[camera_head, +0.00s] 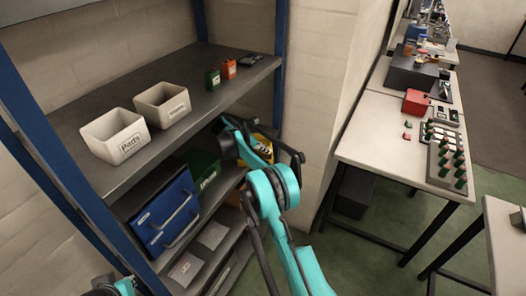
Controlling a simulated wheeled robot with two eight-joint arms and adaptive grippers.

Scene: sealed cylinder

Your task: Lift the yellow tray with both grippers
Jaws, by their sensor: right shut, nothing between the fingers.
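The yellow tray (265,138) is on a middle level at the right end of the shelf rack. Only a small part of it shows behind my right arm, with something pale and dark in or on it. My right arm rises from the bottom and bends in front of the tray. My right gripper (297,159) is a dark shape close to the tray's right side, shut and empty. I cannot tell whether it touches the tray. At the bottom left only a piece of my left arm shows; its gripper is out of view.
Two white bins (116,136) and small green (212,79) and orange (229,69) items stand on the upper shelf. A blue case (165,215) and a green box (203,168) sit below. A blue post (281,70) stands near the tray. A cluttered workbench (375,150) is at right.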

